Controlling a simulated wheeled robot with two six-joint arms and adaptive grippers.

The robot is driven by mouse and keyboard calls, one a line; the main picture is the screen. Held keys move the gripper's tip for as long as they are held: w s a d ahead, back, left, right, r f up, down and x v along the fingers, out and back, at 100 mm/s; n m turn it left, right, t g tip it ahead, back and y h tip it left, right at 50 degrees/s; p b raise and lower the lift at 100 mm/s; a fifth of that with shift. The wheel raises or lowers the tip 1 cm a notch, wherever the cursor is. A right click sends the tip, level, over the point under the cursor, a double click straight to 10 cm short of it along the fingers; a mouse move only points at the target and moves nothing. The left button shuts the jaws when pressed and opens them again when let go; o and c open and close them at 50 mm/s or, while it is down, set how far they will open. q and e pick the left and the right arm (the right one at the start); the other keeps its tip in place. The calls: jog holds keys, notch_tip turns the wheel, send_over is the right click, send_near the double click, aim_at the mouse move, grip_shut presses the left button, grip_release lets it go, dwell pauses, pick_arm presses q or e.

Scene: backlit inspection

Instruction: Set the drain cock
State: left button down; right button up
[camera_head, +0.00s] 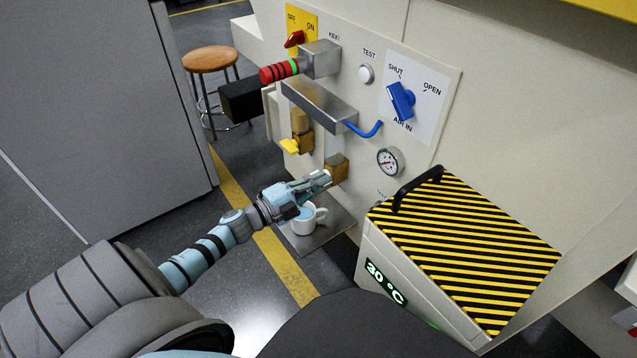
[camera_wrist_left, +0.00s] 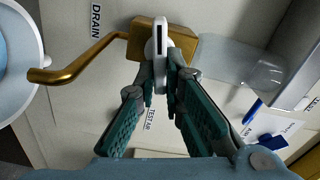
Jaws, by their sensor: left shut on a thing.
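The drain cock has a brass body (camera_wrist_left: 182,45) with a bent brass spout (camera_wrist_left: 80,65), beside the DRAIN label. Its white slotted handle (camera_wrist_left: 151,52) is in front of the body. In the head view the brass body (camera_head: 339,166) sits low on the panel, below a clear tube. My left gripper (camera_head: 320,180) reaches it from the left. In the left wrist view my left gripper (camera_wrist_left: 162,78) is shut on the white handle, with a finger at each side. In the head view the fingers mostly hide the handle and spout. My right gripper is not in view.
A white cup (camera_head: 311,225) with pale blue inside stands on a metal plate (camera_head: 325,238) below my gripper. A striped box (camera_head: 455,240) with a black handle stands at right.

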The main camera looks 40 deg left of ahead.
pick_arm(q)
jog(key=shift+f+m, duration=0.3)
jog(key=shift+m, duration=1)
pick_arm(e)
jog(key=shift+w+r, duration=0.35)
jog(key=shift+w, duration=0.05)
pick_arm(q)
jog(key=shift+b, duration=0.3)
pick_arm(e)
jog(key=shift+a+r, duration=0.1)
pick_arm(q)
jog(key=c, duration=1.7)
grip_release()
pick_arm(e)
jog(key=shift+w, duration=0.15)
pick_arm(q)
jog(key=v, duration=1.2)
